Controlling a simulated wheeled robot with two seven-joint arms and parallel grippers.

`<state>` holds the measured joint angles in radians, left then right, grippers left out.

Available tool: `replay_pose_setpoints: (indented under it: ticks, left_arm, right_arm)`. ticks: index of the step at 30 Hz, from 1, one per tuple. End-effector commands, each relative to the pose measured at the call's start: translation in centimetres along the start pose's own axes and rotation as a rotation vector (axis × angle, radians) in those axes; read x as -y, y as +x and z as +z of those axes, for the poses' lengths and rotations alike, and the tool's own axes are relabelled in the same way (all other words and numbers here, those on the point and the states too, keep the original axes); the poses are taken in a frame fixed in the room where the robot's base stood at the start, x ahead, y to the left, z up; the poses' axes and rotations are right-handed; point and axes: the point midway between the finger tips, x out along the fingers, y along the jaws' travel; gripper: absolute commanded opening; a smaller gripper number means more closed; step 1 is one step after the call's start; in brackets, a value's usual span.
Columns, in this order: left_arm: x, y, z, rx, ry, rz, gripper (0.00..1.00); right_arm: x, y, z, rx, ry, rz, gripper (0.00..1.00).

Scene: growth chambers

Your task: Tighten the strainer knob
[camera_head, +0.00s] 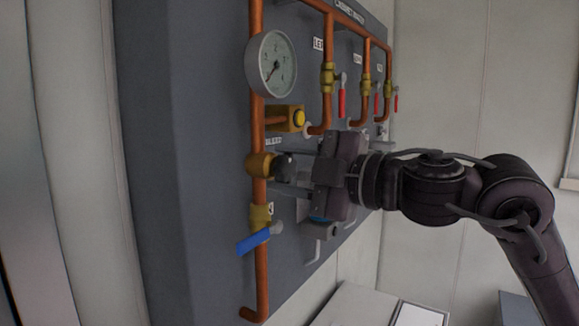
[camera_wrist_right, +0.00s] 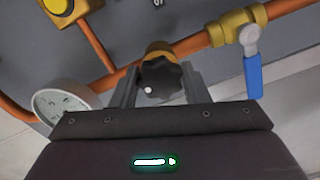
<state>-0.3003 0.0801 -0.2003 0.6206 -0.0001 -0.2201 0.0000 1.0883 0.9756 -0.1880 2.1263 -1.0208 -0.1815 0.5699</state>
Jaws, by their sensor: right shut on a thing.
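The strainer knob (camera_wrist_right: 160,79) is a black lobed knob with a white dot, on a brass strainer body (camera_wrist_right: 158,49) in the copper pipe. In the head view the knob (camera_head: 284,167) points right from the brass body (camera_head: 260,166), below the gauge. My right gripper (camera_head: 284,172) comes in from the right and is shut on the knob. In the right wrist view its fingers (camera_wrist_right: 160,88) stand on both sides of the knob. My left gripper is not in view.
A round gauge (camera_head: 272,64) and a yellow button (camera_head: 298,118) sit above the knob. A blue-handled valve (camera_head: 258,239) is below it. Several red-handled valves (camera_head: 342,100) are at the upper right. The grey panel (camera_head: 165,150) is behind.

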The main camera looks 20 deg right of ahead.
Motion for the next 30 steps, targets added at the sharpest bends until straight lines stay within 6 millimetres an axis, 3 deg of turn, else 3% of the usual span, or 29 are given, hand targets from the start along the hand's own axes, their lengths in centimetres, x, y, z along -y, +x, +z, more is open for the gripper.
replay_pose_setpoints:
  ticks: [23, 24, 28, 30]
  left_arm:
    - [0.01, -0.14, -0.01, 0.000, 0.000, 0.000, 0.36]
    - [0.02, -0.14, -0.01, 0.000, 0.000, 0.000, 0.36]
    - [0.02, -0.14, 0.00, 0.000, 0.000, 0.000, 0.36]
    - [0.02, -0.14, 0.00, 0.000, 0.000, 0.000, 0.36]
  right_arm:
    - [-0.06, 0.01, 0.00, 0.000, 0.103, 0.002, 0.18]
    - [-0.06, 0.01, 0.00, 0.000, 0.103, 0.002, 0.45]
    - [-0.04, 0.01, 0.00, 0.000, 0.102, 0.001, 0.62]
    - [-0.03, 0.01, 0.00, 0.000, 0.101, 0.001, 0.63]
